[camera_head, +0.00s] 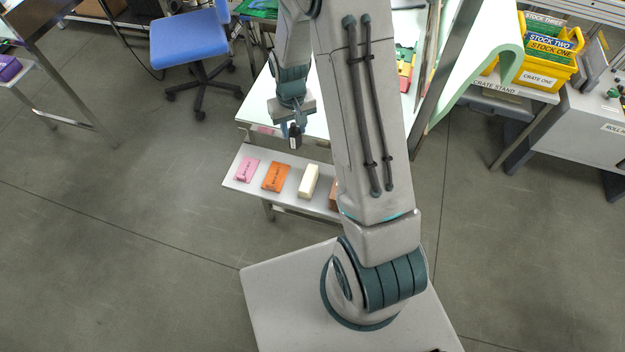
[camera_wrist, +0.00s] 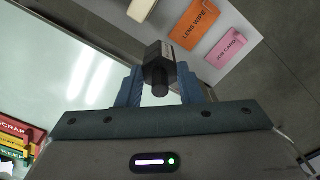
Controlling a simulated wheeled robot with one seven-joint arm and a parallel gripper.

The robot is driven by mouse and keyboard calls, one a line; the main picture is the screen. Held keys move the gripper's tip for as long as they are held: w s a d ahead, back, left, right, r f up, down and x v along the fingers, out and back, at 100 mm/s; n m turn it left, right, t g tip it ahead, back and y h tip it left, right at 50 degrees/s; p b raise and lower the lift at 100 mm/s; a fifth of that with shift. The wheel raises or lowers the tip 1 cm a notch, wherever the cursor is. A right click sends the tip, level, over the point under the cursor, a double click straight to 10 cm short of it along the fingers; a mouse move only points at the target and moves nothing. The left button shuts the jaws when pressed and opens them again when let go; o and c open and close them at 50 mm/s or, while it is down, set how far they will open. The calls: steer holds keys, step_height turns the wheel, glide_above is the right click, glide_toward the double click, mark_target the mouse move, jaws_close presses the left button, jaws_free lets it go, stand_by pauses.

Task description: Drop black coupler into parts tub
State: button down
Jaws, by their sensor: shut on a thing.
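My gripper (camera_head: 294,126) is shut on the black coupler (camera_head: 294,140), with its blue fingers on either side of it. The coupler also shows in the wrist view (camera_wrist: 158,66), a dark block with a round stub towards the camera. It is held over the near edge of the white table, close to the low shelf in the picture. I cannot pick out a parts tub in either view; my arm hides part of the table and shelf.
The low shelf (camera_head: 238,182) bears a pink job card (camera_head: 247,169), an orange lens wipe pack (camera_head: 276,177), a cream block (camera_head: 309,181) and a partly hidden brown thing. Coloured labelled pieces (camera_wrist: 18,135) lie on the table. A blue chair (camera_head: 188,38) stands behind left.

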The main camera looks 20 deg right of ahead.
step_height(320, 180, down, 2)
steer(key=s+a+f+n+b, duration=0.1)
steer(key=s+n+b, duration=0.1)
steer(key=b, duration=0.4)
glide_above(295, 179)
steer(key=shift+n, duration=0.3)
steer(key=shift+s+f, duration=0.1)
steer(key=shift+f, duration=4.7)
steer(key=shift+f+b, duration=0.1)
steer(key=shift+b, duration=0.25)
steer(key=c, duration=1.4)
jaws_free()
steer(key=shift+o, duration=0.6)
